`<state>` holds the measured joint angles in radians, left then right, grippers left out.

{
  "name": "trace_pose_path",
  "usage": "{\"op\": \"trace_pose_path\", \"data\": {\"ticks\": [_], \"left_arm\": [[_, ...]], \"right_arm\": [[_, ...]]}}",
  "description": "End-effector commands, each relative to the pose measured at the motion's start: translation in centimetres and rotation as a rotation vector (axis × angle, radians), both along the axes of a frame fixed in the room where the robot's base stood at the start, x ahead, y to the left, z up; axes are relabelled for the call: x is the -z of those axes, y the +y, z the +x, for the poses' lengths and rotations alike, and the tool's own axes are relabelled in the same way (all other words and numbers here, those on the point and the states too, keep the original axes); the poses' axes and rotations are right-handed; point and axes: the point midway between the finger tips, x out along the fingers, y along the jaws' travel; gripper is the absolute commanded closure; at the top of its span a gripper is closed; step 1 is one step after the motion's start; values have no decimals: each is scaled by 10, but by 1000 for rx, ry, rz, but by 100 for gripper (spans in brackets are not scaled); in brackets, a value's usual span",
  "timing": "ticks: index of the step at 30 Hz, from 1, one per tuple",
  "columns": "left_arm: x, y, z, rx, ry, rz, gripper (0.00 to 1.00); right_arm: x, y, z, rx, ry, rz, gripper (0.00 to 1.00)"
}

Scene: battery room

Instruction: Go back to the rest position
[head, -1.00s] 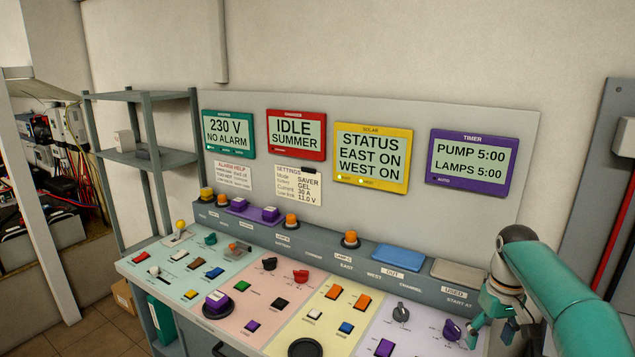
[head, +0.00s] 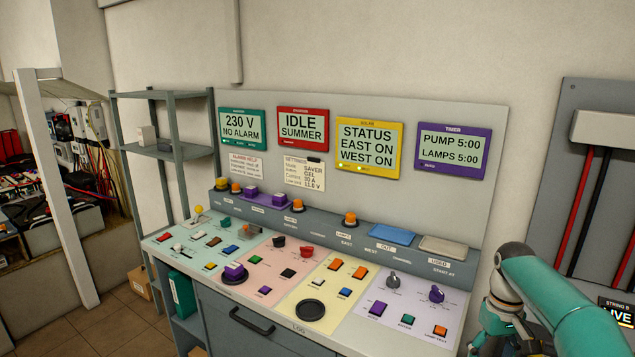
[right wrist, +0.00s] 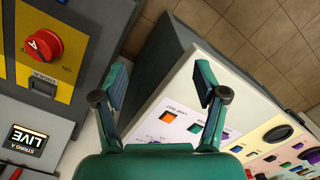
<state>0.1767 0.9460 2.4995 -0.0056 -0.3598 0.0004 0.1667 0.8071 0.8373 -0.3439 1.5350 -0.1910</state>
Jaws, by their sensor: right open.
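My right arm comes in from the right in the head view, with its right gripper (head: 487,333) low beside the right end of the control console (head: 352,337). In the right wrist view the right gripper (right wrist: 158,95) is open, its two teal fingers wide apart with nothing between them. Beyond the fingers lie the console's right corner and its orange lamp test button (right wrist: 167,117). My left gripper is not in either view.
The console carries buttons, knobs and several displays, such as the purple timer display (head: 452,150). A grey shelf (head: 165,150) stands to its left. A panel with a red knob (right wrist: 42,46) is close on the right side. Tiled floor (right wrist: 255,35) shows free.

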Motion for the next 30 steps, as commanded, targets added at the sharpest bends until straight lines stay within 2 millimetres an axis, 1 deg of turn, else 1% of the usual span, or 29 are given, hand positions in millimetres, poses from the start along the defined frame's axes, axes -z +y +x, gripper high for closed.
{"op": "trace_pose_path", "data": {"ticks": [1, 5, 8, 11, 14, 17, 18, 20, 21, 22, 23, 24, 26, 27, 30], "left_arm": [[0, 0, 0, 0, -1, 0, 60], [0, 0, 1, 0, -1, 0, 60], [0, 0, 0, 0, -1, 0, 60], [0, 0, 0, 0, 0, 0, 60], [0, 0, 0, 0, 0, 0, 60], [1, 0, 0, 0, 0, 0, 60], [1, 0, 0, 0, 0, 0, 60], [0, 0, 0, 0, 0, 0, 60], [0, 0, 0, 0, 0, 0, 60], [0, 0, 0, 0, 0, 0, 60], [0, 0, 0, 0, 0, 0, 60], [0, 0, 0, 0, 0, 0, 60], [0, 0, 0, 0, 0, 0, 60], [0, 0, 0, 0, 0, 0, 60], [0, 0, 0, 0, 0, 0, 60]], "right_arm": [[12, 7, -6, -14, 35, 9, 28], [41, 23, -20, -46, 107, 36, 28], [67, 37, -31, -73, 151, 59, 28], [97, 55, -46, -97, 190, 89, 28], [133, 77, -66, -119, 226, 126, 28], [177, 108, -98, -134, 257, 179, 28], [195, 122, -115, -133, 266, 203, 28], [219, 143, -142, -127, 275, 238, 28], [233, 157, -161, -117, 277, 261, 28], [243, 167, -176, -107, 277, 276, 28], [251, 177, -190, -95, 276, 291, 28], [261, 188, -210, -76, 273, 309, 28], [272, 205, -240, -41, 262, 331, 28], [277, 215, -260, -13, 251, 342, 28], [283, 232, -298, 64, 201, 353, 28]]}}
